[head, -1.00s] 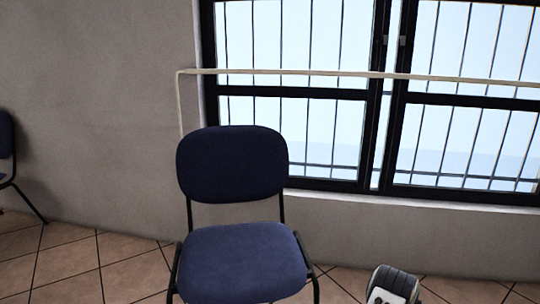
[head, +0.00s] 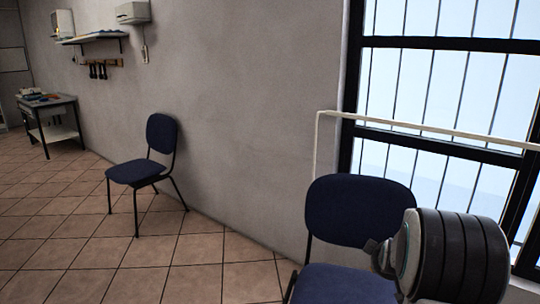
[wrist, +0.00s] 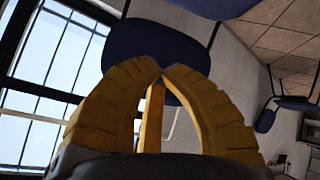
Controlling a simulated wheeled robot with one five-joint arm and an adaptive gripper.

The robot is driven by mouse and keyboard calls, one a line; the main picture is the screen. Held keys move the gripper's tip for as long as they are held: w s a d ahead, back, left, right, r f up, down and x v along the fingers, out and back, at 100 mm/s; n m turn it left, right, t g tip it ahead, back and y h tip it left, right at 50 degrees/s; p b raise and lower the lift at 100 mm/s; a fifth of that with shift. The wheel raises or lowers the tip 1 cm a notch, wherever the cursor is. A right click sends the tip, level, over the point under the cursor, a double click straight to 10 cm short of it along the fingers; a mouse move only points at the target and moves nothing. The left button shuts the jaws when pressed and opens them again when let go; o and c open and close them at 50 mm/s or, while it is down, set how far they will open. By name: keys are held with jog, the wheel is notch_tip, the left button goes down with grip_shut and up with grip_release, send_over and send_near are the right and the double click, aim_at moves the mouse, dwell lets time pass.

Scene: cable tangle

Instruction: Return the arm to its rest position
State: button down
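My gripper (wrist: 158,72) shows in the wrist view with its yellow ribbed fingers curved inward. Their tips come together in front of a dark blue chair back, and I see nothing held between them. A further finger stands in the middle, behind the front two. In the head view a dark ribbed part of my arm (head: 455,255) is raised at the lower right, covering part of the near blue chair (head: 358,210). The fingers do not show in the head view.
A second blue chair (head: 148,165) stands by the wall at mid-left. A small table (head: 50,103) with items on it is at the far left, near a wall shelf (head: 92,38). A barred window (head: 440,90) is at right. The tiled floor (head: 150,270) at front left is clear.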

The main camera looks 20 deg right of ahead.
jog(key=s+a+r+y+p, duration=0.2)
jog(key=a+r+p, duration=0.2)
jog(key=a+r, duration=0.55)
jog(key=s+a+r+g+y+p, duration=0.2)
jog(key=s+a+r+p, duration=0.3)
jog(key=s+a, duration=0.5)
jog(key=s+a+r+g+y+p, duration=0.2)
jog(key=s+a+r+p, duration=0.3)
jog(key=s+a, duration=0.5)
jog(key=shift+a+r+p, duration=0.35)
jog(key=shift+a+p, duration=0.2)
jog(key=shift+a, duration=0.35)
jog(key=shift+s, duration=0.1)
